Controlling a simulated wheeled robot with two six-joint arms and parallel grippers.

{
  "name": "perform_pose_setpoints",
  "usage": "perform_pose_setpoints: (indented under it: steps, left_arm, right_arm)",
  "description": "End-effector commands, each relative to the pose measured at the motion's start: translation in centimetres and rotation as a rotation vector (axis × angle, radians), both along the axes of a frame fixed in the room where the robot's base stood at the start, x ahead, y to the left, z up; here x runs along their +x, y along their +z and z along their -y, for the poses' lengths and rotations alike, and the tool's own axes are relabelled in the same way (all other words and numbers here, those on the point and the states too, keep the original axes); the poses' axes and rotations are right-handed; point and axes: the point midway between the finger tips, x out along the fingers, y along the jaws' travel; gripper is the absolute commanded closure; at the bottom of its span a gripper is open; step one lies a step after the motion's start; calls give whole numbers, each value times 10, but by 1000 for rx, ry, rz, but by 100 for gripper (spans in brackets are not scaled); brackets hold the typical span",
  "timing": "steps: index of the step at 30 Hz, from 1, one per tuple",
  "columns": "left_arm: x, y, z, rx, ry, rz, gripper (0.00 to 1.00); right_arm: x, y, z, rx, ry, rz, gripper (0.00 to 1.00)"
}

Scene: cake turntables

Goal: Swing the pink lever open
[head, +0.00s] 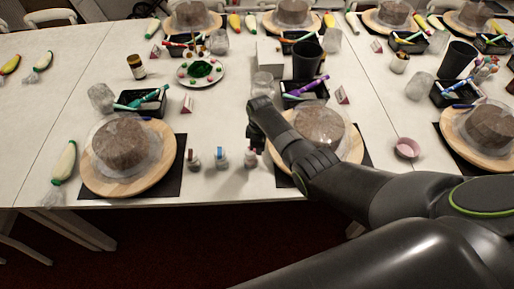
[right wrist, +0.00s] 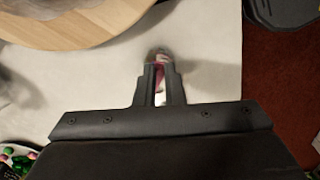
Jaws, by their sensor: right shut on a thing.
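My right gripper (head: 254,146) reaches down near the table's front edge, between the two front turntables. In the right wrist view its fingers (right wrist: 160,92) are shut on a small bottle with a pink part (right wrist: 159,70). The pink part shows between the fingertips, with a clear rounded end beyond it. I cannot make out the lever's shape or its angle. In the head view this small bottle (head: 250,159) stands at the right end of a short row, partly hidden by the gripper. My left gripper is not in view.
A red-capped bottle (head: 193,160) and a blue-capped bottle (head: 222,158) stand to the left. A wooden turntable (head: 103,187) with a covered cake is further left; another (head: 282,140) lies behind my right arm. A plate of green and red pieces (head: 184,76) stands behind. The table's front edge is close.

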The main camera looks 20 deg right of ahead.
Motion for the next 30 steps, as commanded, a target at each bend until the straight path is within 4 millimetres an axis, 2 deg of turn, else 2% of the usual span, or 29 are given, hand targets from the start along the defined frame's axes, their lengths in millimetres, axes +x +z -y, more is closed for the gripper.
perform_pose_setpoints:
  steps: [10,30]
  left_arm:
    - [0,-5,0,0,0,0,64]
    - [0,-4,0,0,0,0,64]
  right_arm:
    - [9,0,10,0,282,1,100]
    - [9,0,10,0,295,0,100]
